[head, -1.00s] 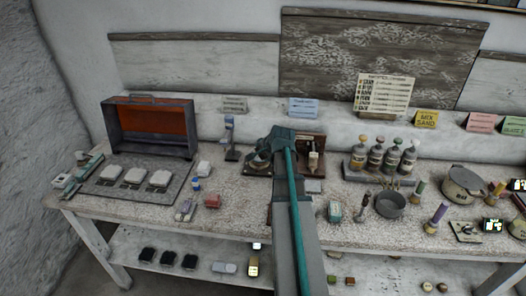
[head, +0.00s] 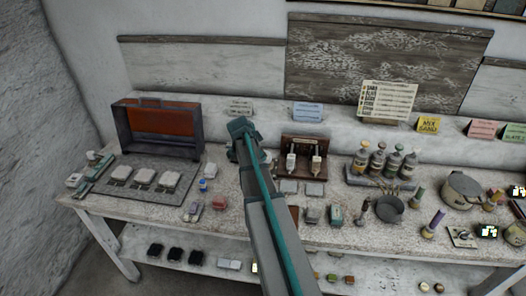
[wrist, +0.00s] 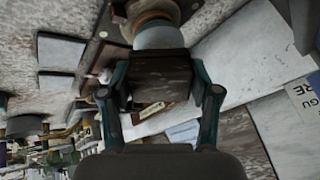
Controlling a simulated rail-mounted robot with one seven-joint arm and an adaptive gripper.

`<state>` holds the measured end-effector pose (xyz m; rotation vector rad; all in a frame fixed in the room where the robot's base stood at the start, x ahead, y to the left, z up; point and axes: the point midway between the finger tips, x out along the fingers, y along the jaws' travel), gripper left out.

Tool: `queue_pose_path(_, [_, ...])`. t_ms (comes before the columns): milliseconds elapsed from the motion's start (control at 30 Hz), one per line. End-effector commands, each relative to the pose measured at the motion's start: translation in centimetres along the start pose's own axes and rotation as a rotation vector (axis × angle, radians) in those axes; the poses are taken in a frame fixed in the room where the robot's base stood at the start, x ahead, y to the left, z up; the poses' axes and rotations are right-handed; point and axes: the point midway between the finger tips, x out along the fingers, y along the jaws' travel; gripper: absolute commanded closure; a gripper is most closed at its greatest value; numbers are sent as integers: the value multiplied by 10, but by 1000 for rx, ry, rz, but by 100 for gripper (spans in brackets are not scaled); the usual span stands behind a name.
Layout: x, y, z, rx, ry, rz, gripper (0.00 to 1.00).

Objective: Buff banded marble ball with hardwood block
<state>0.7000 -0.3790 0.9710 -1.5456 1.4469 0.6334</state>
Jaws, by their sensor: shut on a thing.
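My gripper (wrist: 160,88) is shut on the dark brown hardwood block (wrist: 160,68), with one teal finger on each side of it in the wrist view. Just beyond the block is a pale, rounded thing with a tan band (wrist: 158,36), which appears to be the banded marble ball. The block overlaps its lower edge in the picture; I cannot tell whether they touch. In the head view my arm hides the ball, the block and the gripper's fingers.
Several bottles (head: 385,160) and a grey pan (head: 390,210) are farther right. An open red-lined case (head: 158,130) and a grey mat (head: 118,190) with pale blocks are at the left.

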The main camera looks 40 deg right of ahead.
Motion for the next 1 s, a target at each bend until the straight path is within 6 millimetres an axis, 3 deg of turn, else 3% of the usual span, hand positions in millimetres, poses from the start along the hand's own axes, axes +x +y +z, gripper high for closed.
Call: queue_pose_path(1000, [6, -3, 2, 1, 38, 53, 77])
